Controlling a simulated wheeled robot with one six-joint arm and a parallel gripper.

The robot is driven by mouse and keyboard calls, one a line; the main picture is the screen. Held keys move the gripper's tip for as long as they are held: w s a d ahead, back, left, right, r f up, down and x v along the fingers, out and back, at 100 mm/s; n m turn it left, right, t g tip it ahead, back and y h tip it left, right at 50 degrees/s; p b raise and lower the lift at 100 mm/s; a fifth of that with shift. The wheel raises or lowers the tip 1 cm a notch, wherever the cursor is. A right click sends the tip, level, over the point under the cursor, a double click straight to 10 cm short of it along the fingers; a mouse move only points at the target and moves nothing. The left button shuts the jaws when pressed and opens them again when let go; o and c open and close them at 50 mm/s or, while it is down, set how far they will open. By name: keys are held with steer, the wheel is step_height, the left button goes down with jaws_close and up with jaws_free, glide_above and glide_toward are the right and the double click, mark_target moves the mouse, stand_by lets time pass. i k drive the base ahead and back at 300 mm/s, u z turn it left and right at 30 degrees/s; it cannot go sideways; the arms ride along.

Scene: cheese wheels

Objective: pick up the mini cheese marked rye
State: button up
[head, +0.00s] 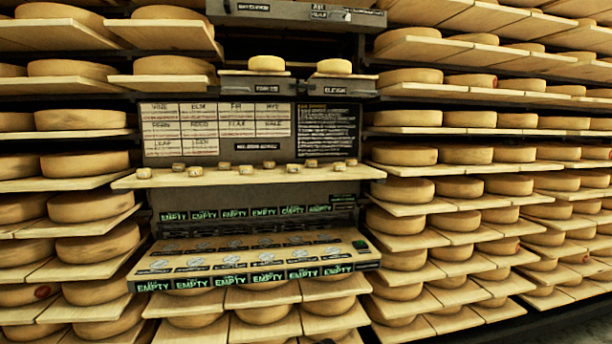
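Several small pale mini cheeses stand spaced out along a wooden shelf board (250,180) in the middle of the head view. Among them are one at the left end (144,173), one near the middle (244,170) and one at the right end (351,162). Any markings on them are too small to read, so I cannot tell which is marked rye. My gripper is not in view.
Above the board hang a panel of white name cards (217,130) and a black notice (326,128). Below it is a sloped display (250,262) with green "EMPTY" labels. Racks of large cheese wheels (85,164) flank both sides. Floor shows at the lower right.

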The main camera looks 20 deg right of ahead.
mark_target(292, 168)
steer(key=u, duration=0.9)
steer(key=i, duration=1.25)
steer(key=z, duration=0.15)
